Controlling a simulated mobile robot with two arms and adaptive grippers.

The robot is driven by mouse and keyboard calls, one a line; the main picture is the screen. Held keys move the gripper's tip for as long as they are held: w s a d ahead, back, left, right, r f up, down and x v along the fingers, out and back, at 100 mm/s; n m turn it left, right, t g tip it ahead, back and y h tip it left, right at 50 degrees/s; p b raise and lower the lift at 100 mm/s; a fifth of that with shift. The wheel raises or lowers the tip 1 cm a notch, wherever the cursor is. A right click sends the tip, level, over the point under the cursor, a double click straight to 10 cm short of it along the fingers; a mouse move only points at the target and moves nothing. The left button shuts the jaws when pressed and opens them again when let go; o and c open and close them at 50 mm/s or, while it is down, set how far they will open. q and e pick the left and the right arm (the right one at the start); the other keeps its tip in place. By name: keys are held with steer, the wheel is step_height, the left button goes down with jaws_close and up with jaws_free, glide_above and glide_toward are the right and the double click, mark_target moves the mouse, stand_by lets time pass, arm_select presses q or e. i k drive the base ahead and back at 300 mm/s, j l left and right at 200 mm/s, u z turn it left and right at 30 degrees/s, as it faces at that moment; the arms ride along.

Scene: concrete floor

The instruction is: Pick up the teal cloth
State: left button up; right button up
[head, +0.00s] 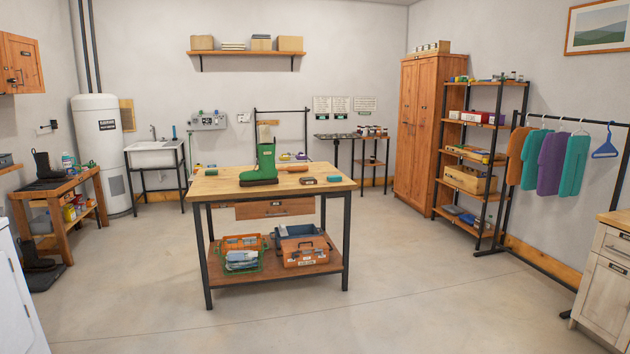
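A small teal item (333,179) lies near the front right of the tabletop of the wooden workbench (225,187). It may be a folded cloth, but it is too small to be sure. Two teal garments, one at the left (536,157) and one at the right (573,166), hang on the rack at the right with an orange one and a purple one. Neither of my grippers is in view.
A green boot (265,165) stands on the workbench. A brown block (308,180) lies beside the teal item. The floor (400,290) around the workbench is clear.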

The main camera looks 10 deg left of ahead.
mark_target(336, 178)
steer(key=i+z, duration=0.1)
steer(key=i, duration=2.85)
